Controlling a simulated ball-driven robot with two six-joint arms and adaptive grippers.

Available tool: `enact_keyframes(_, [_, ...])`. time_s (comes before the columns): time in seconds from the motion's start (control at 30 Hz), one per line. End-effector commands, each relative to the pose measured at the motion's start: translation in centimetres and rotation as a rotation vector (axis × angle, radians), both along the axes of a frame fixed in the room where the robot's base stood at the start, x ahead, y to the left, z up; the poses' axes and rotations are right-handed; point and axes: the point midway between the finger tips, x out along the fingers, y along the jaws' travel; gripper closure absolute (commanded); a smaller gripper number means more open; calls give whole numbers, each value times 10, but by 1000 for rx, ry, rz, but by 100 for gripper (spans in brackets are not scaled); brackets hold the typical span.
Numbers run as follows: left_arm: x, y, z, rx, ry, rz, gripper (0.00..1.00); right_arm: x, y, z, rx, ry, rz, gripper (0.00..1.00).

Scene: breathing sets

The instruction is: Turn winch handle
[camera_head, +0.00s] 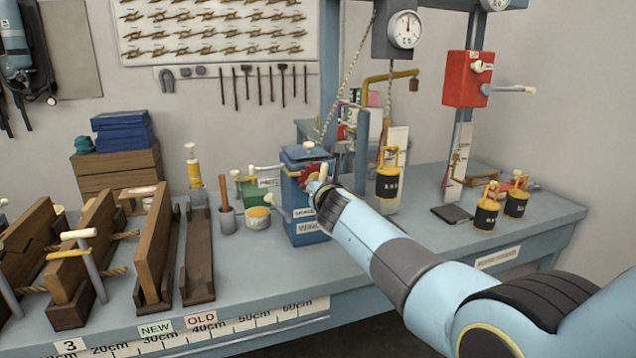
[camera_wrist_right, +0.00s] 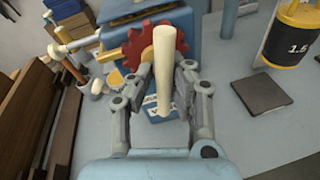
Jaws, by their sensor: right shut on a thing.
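The winch is a blue box (camera_head: 304,222) on the bench with a red toothed wheel (camera_head: 307,173) near its top. Its cream handle grip (camera_head: 323,171) stands up in front of the wheel. In the right wrist view, the cream handle grip (camera_wrist_right: 163,62) rises between my fingers, with the red wheel (camera_wrist_right: 140,45) just behind it. My right gripper (camera_wrist_right: 167,88) is shut on the handle grip, and the grip's upper part sticks out above the fingers. In the head view, my right gripper (camera_head: 318,187) partly hides the winch front. My left gripper is not in view.
Wooden troughs (camera_head: 152,250) stand on the bench at left. A mortar with pestle (camera_head: 227,212) and a yellow-topped pot (camera_head: 258,217) are just left of the winch. A black-yellow weight (camera_head: 387,178) hangs at right, near a dark plate (camera_head: 452,214).

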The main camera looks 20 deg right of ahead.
Motion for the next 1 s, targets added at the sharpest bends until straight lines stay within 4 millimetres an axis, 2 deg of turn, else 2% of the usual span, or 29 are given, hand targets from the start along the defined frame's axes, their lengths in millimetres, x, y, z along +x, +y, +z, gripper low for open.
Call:
enact_keyframes(0.03, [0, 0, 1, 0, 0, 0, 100, 2, -5, 5, 1, -5, -6, 100])
enact_keyframes(0.43, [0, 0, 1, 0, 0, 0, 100, 1, -5, 3, 5, -3, -8, 100])
enact_keyframes(0.47, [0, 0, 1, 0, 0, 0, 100, 1, -5, 3, 5, -3, -8, 83])
enact_keyframes(0.63, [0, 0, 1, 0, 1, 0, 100, 1, -4, 2, 5, -1, -5, 61])
enact_keyframes(1.0, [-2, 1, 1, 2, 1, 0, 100, -4, -1, -1, 9, 1, -4, 61])
